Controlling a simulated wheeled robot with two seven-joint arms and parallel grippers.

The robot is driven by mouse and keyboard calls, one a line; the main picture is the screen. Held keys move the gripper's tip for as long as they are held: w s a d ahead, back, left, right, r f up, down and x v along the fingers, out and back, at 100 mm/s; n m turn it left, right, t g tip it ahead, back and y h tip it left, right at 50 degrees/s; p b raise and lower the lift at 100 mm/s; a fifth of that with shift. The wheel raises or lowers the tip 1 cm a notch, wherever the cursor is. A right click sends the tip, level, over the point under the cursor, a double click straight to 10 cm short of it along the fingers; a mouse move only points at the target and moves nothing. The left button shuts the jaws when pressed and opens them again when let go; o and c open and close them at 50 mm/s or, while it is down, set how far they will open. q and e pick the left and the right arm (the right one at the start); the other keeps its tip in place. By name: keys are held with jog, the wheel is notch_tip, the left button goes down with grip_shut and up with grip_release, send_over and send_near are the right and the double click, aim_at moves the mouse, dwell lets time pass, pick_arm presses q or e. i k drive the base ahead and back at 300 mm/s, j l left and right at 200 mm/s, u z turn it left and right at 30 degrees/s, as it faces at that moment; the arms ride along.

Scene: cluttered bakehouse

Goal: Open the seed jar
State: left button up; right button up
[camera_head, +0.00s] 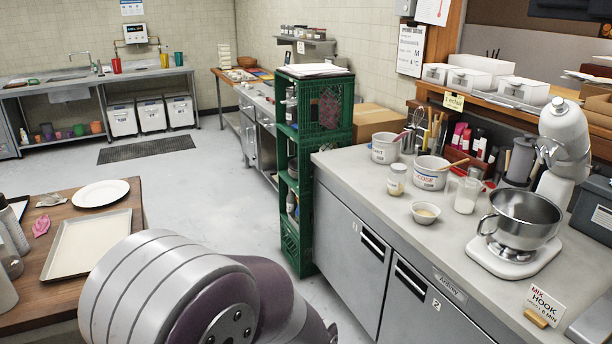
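A small clear jar (396,180) with a pale label stands upright on the grey counter (357,177), near its left edge. Neither of my grippers is in view. A thick grey and purple link of one of my arms fills the bottom centre, away from the jar.
A small bowl (425,213), a clear jug (466,194) and a stand mixer (563,150) share the counter. Green stacked crates (320,107) stand at its left end. A wooden table (62,213) with a tray (89,244) and a plate (101,193) is at left.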

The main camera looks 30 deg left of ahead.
aim_at(397, 182)
jog(key=u, duration=0.5)
jog(key=z, duration=0.25)
jog(key=i+j+z, duration=0.6)
jog(key=z, duration=0.15)
jog(key=i+j+z, duration=0.2)
jog(key=j+z, duration=0.2)
jog(key=j, duration=0.15)
